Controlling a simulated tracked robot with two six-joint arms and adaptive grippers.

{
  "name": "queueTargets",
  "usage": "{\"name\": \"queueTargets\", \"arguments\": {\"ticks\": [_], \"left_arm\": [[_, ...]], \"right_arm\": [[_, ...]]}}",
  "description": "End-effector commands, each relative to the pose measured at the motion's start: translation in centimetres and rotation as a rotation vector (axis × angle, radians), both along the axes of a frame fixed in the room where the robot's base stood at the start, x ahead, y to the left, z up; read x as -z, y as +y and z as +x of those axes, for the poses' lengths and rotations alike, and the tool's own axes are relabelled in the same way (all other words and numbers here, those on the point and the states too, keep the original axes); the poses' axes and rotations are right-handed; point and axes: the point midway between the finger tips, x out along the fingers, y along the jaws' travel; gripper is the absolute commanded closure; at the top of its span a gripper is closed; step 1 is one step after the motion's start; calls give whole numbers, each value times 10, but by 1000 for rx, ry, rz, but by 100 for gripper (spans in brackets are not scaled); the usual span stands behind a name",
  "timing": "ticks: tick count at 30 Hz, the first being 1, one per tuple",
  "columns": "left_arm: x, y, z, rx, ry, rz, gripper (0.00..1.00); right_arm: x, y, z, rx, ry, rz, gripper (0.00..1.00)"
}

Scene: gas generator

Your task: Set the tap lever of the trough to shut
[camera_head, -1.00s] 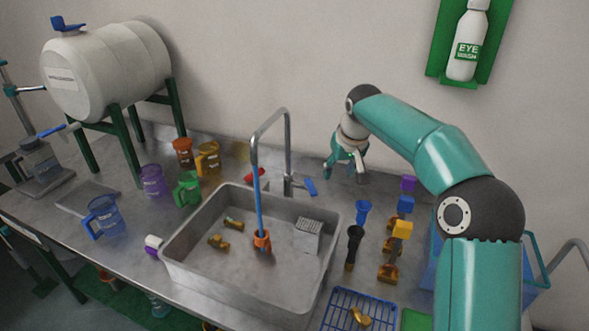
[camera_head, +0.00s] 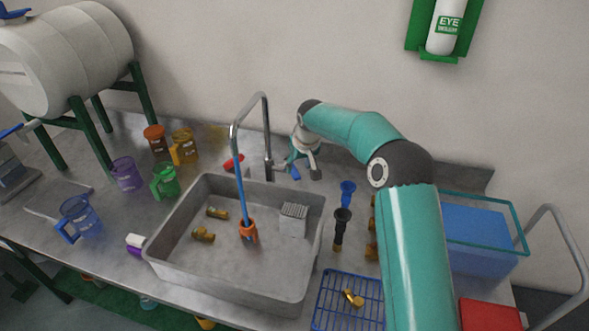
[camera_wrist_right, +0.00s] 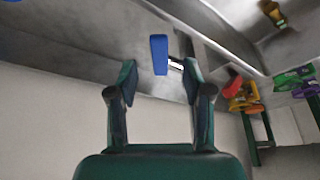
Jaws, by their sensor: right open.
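The trough (camera_head: 222,287) is a grey metal sink with a tall curved tap (camera_head: 266,130) at its back edge. The tap lever (camera_head: 295,174) is a small blue bar at the right of the tap's base. A blue streak (camera_head: 240,185) runs from the spout down to an orange piece (camera_head: 248,231) in the trough. My right gripper (camera_head: 303,170) is open at the lever. In the right wrist view, the lever (camera_wrist_right: 159,54) shows between and slightly beyond the open fingertips (camera_wrist_right: 159,70), with no contact visible. My left gripper is not in view.
A red object (camera_head: 234,162) lies left of the tap. Blue (camera_head: 347,190) and black (camera_head: 342,225) pieces stand right of the trough, near a blue wire rack (camera_head: 328,300). Coloured jugs, such as the green one (camera_head: 166,181), stand to the left. The wall is close behind.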

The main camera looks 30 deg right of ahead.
Motion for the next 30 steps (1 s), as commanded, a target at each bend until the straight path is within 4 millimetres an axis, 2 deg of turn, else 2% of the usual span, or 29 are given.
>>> {"name": "queueTargets", "arguments": {"ticks": [3,9,21,30], "left_arm": [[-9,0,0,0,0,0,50],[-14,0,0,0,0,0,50],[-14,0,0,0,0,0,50],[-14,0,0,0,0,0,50]], "right_arm": [[19,-3,8,1,3,0,50],[39,-5,16,1,0,-1,50],[46,-5,19,1,-1,0,52],[45,-5,19,0,-1,0,100]]}}
